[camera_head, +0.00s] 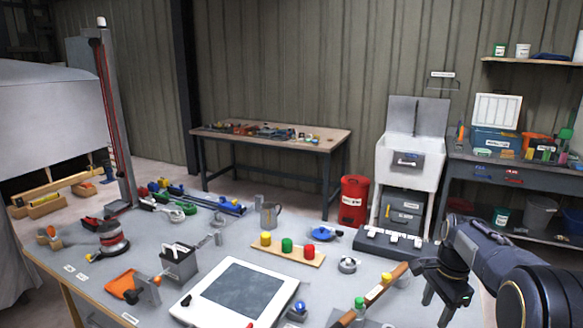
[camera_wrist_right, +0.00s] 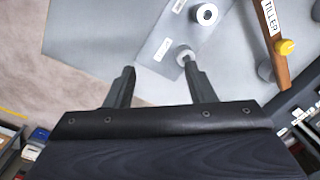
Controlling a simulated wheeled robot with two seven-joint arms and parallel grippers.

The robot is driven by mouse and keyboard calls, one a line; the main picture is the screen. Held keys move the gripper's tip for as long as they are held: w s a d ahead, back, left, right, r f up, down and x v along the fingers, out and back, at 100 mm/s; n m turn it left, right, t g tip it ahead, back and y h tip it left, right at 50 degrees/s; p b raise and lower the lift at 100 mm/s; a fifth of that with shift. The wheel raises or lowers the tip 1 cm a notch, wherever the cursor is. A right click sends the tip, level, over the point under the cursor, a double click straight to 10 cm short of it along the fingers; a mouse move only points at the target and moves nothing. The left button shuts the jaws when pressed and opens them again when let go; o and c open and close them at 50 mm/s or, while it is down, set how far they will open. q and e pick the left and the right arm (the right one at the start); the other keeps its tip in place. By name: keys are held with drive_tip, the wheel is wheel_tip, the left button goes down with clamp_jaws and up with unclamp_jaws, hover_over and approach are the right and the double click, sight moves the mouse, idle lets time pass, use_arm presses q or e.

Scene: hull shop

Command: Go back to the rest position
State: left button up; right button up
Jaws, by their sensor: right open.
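My right gripper (camera_head: 438,306) hangs at the right front edge of the worktable (camera_head: 215,235), with its arm coming in from the right. In the right wrist view its two fingers (camera_wrist_right: 160,66) are apart, with nothing between them. My left gripper is not in view.
A red bin (camera_head: 353,198) and white sink (camera_head: 405,165) stand behind. A dark bench (camera_head: 470,165) is at right.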

drive_tip(key=s+a+n+t+y, duration=0.1)
drive_tip(key=s+a+n, duration=0.3)
drive_tip(key=s, duration=0.5)
drive_tip(key=s+a+r+n+t+y, duration=0.1)
drive_tip(key=s+a+n, duration=0.3)
drive_tip(key=s, duration=0.6)
drive_tip(key=s+a+r+n+t+y, duration=0.1)
drive_tip(key=s+a+n+t, duration=0.2)
drive_tip(key=s+n, duration=0.3)
drive_tip(key=s+a, duration=0.1)
drive_tip(key=s, duration=0.3)
drive_tip(key=shift+s+a+r, duration=0.2)
drive_tip(key=shift+s, duration=0.05)
